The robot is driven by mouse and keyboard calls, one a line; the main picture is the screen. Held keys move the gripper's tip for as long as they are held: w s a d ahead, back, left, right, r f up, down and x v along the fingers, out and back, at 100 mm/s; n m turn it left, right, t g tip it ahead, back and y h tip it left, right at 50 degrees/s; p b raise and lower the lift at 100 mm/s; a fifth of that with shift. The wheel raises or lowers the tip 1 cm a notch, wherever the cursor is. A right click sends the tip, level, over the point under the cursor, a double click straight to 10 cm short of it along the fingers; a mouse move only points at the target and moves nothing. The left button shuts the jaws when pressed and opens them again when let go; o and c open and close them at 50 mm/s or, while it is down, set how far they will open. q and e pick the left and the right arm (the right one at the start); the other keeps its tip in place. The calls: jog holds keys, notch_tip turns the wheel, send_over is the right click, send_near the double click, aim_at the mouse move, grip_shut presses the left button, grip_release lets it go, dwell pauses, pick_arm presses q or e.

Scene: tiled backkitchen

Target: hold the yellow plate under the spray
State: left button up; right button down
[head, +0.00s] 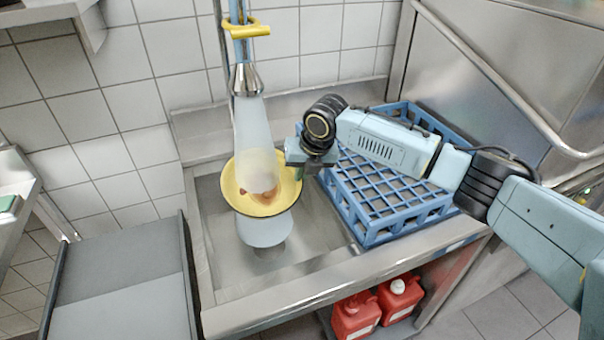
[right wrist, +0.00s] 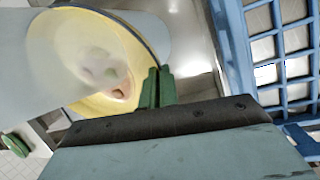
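The yellow plate (head: 284,193) is held over the sink (head: 222,258), tilted, with a dark rim. A reddish-brown patch of soil (head: 264,192) shows on it through the spray. The pale cone of spray (head: 254,130) comes down from the metal spray head (head: 245,79) onto the plate. My right gripper (head: 297,167) is at the plate's right edge. In the right wrist view its green fingers (right wrist: 157,88) are closed on the rim of the plate (right wrist: 135,52). My left gripper is not in view.
A blue dish rack (head: 385,190) stands right of the plate, under my right arm. Red canisters (head: 355,316) stand below the sink. A dark grey surface (head: 120,280) lies at the left. A yellow ring (head: 246,30) sits on the spray hose.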

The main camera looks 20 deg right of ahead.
jog(key=shift+d, duration=0.15)
jog(key=shift+d+p, duration=0.75)
jog(key=shift+d, duration=0.6)
jog(key=shift+a, duration=0.2)
jog(key=a+p, duration=0.1)
jog(key=a, duration=0.1)
jog(key=shift+a+p, duration=0.3)
jog(key=shift+a, duration=0.05)
dwell(0.3)
